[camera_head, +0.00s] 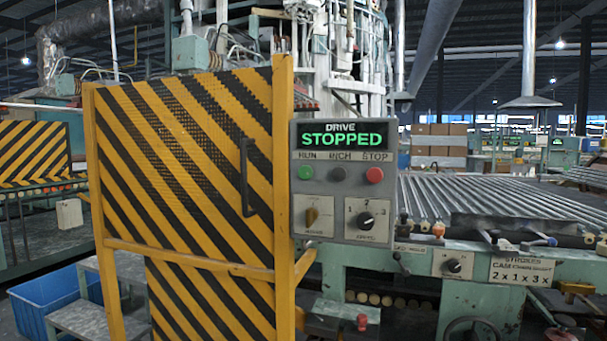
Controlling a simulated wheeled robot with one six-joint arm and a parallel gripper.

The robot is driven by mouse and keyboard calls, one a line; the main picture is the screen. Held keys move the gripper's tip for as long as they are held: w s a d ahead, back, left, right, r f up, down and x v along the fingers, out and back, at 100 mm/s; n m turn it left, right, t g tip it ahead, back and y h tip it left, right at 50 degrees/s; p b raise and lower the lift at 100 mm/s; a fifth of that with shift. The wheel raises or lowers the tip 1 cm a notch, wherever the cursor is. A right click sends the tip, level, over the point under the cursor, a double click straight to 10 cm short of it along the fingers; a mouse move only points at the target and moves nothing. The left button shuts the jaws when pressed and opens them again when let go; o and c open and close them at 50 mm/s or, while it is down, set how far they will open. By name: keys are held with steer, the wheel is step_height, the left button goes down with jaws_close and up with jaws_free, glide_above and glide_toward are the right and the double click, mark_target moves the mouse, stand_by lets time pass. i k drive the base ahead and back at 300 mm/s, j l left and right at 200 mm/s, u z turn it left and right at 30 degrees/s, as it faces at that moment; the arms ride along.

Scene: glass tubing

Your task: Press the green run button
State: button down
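The green run button (305,173) sits at the left of a row of three on a grey control box (343,208), under the label RUN. A dark inch button (339,173) is in the middle and a red stop button (374,175) is at the right. Below the buttons are a tan selector switch (312,216) and a black rotary knob (365,221). My gripper is not in view.
A yellow-and-black striped guard door (185,160) with a dark handle stands directly left of the box. A roller conveyor (480,197) extends to the right. A blue bin (50,300) and grey steps (85,318) are at the lower left.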

mark_target(305, 173)
steer(key=i+j, duration=0.1)
steer(key=j, duration=0.2)
steer(key=i+j, duration=0.15)
steer(key=j, duration=0.2)
steer(key=i+j, duration=0.1)
steer(key=j, duration=0.2)
steer(key=i+j, duration=0.15)
steer(key=j, duration=0.2)
steer(key=z, duration=0.05)
